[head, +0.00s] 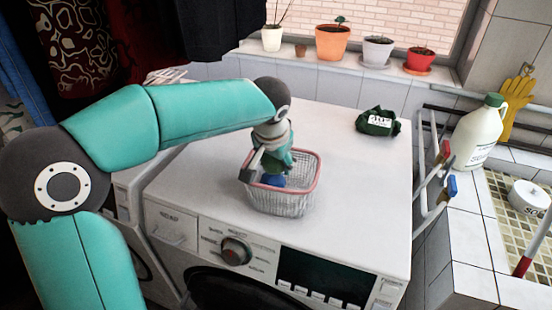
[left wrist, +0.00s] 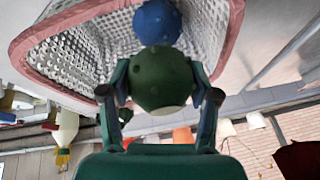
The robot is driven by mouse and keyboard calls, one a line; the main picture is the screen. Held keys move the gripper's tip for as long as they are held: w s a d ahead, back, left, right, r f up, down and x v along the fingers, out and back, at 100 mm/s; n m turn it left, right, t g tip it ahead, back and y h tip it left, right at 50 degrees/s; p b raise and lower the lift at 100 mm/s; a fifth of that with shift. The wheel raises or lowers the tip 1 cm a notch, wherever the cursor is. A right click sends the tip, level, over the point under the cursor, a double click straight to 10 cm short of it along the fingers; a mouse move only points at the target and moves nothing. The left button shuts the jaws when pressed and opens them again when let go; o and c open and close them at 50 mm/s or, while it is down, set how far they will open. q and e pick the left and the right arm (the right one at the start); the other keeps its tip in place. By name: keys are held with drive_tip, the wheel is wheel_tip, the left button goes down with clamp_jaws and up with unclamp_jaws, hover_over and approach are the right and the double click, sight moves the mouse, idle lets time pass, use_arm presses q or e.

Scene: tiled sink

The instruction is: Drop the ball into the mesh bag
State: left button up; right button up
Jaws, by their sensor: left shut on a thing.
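The mesh bag (head: 283,200), a pale open-topped mesh container with a pink rim, stands on the white washing machine in the head view. Its mesh wall and pink rim also fill the top of the left wrist view (left wrist: 75,58). My left gripper (head: 268,166) points down into the bag's opening. In the left wrist view, its fingers (left wrist: 160,92) are shut on a dark green knobbly ball (left wrist: 163,78). A blue ball (left wrist: 157,22) shows just beyond the green one; it also shows low in the bag in the head view (head: 272,181). My right gripper is not in view.
The washing machine top (head: 350,180) is clear around the bag. A dark green packet (head: 378,122) lies towards its back right. A rail with coloured clips (head: 446,172) and a white jug (head: 479,135) stand to the right. Potted plants (head: 332,42) line the sill.

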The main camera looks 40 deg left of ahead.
use_arm(q)
drive_tip(key=o, duration=1.2)
drive_tip(key=v, duration=1.2)
drive_tip(key=shift+f, duration=0.1)
